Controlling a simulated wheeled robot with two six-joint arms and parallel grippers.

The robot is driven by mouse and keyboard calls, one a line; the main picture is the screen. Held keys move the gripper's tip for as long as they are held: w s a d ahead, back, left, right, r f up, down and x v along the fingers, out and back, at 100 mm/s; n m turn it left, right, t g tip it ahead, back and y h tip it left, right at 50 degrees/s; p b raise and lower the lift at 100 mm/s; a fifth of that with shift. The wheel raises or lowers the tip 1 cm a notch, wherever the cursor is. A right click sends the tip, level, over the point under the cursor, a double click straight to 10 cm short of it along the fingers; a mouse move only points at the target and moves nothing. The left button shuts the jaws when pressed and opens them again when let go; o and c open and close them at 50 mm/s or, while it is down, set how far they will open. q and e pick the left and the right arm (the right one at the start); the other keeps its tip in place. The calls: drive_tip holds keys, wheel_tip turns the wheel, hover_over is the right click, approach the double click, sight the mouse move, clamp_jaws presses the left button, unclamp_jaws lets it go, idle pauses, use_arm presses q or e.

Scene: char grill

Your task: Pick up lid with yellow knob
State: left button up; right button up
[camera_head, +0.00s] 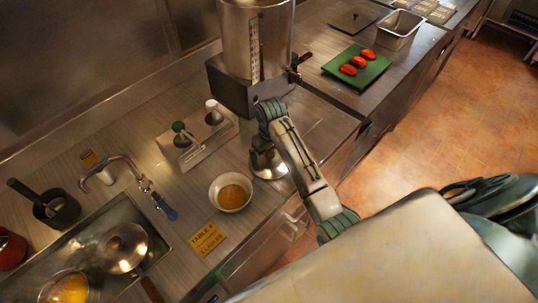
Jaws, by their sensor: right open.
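A round silver lid-like piece (268,172) lies on the counter, to the right of the white bowl. My right gripper (263,152) is open and down over it from above. The gripper covers its centre, so I cannot see a knob or its colour. I cannot tell whether the fingers touch it. A green knob (179,127) and a white knob (212,104) stand on a metal holder to the left. My left gripper is not in view.
A white bowl (231,207) of orange soup stands close left of my gripper. A yellow table card (207,240) lies in front. A large metal dispenser (247,95) stands behind. The sink (150,262) is at lower left, and a green board (345,80) holds red items.

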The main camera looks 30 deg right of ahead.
drive_tip(key=shift+f, duration=0.2)
drive_tip(key=shift+s+a+r, duration=0.1)
drive_tip(key=shift+s+r, duration=0.05)
drive_tip(key=shift+s, duration=0.1)
drive_tip(key=shift+s+a+r, duration=0.1)
drive_tip(key=shift+s+r, duration=0.1)
drive_tip(key=shift+s, duration=0.05)
drive_tip(key=c, duration=1)
drive_tip(key=shift+f, duration=0.15)
drive_tip(key=c, duration=1.1)
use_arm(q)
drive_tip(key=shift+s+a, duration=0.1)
